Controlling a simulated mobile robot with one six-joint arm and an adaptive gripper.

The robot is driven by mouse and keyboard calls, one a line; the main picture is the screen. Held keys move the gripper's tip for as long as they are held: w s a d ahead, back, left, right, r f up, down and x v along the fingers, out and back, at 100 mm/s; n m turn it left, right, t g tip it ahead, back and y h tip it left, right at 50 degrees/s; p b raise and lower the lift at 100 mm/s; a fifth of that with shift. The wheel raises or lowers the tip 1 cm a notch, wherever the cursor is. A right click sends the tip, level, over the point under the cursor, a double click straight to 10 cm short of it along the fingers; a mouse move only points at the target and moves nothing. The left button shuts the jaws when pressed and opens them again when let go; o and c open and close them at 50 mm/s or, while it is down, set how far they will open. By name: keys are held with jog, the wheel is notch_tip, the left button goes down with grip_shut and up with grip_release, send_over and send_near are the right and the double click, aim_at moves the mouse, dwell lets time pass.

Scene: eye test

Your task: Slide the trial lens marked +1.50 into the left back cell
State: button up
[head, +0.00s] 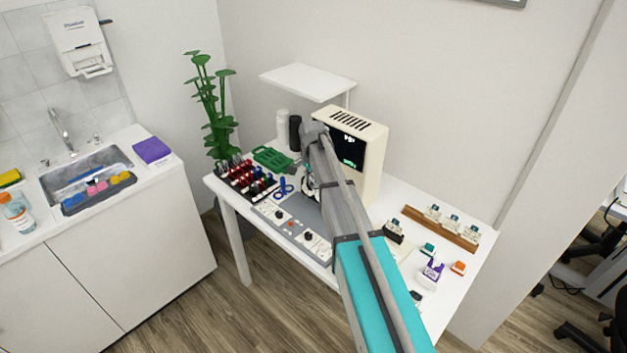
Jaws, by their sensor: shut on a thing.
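My arm reaches up across the table and bends down at its far end, in front of the cream device. My gripper (307,186) is small and partly hidden by the arm link. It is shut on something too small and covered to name. A black tray (236,188) with red and dark round-topped pieces, possibly trial lenses, stands at the table's left end. Blue ring-shaped handles (284,188) lie between tray and gripper. I cannot read any +1.50 marking, and I cannot make out the left back cell.
The cream device (370,158) with a dark screen stands behind the arm. A grey control panel (291,232) lies along the front edge. A green piece (272,158) lies behind the tray. A wooden rack (461,237) and small coloured items stand at right.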

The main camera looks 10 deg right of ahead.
jog(key=shift+f, duration=0.15)
jog(key=o, duration=0.8)
dwell(0.5)
